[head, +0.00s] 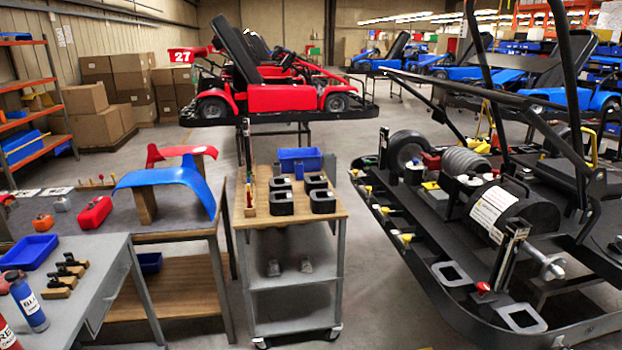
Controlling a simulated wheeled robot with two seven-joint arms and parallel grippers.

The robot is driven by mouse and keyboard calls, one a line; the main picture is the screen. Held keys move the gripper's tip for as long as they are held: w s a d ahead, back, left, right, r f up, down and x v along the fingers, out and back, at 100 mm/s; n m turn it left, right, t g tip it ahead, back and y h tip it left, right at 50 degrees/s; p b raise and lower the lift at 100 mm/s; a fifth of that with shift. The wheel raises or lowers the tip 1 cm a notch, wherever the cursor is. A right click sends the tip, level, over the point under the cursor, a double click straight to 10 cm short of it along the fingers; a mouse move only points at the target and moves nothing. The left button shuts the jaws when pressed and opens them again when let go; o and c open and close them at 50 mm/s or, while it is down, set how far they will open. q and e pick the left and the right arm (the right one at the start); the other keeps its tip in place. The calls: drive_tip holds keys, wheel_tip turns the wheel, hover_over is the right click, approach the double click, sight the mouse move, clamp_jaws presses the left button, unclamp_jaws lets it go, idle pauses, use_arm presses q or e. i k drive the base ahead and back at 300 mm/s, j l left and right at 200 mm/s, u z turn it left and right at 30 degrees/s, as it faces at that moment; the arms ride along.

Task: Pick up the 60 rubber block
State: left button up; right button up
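Several black blocks with pale openings or tops stand on the wooden top of a cart (262,221) in the middle of the view. A near left block (281,205) and a near right block (323,202) sit at the front. A far left block (280,184) and a far right block (315,182) sit behind them. They look like rubber blocks, but I cannot read any number on them, so I cannot tell which is the 60 one. Neither of my grippers is in view.
A blue bin (300,154) stands behind the blocks. Left is a workbench with a blue curved fender (166,178) and a red container (94,213). A nearer grey table (88,292) holds a blue tray (28,252). A black kart frame (440,290) fills the right.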

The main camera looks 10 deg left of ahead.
sight(321, 201)
drive_tip(key=i+j+u, duration=0.15)
drive_tip(key=i+u, duration=0.2)
drive_tip(key=i, duration=0.4)
drive_tip(key=i+u, duration=0.35)
drive_tip(key=i, duration=0.35)
drive_tip(key=i+z, duration=0.35)
drive_tip(key=i+j+z, duration=0.2)
drive_tip(key=z, duration=0.2)
drive_tip(key=i, duration=0.05)
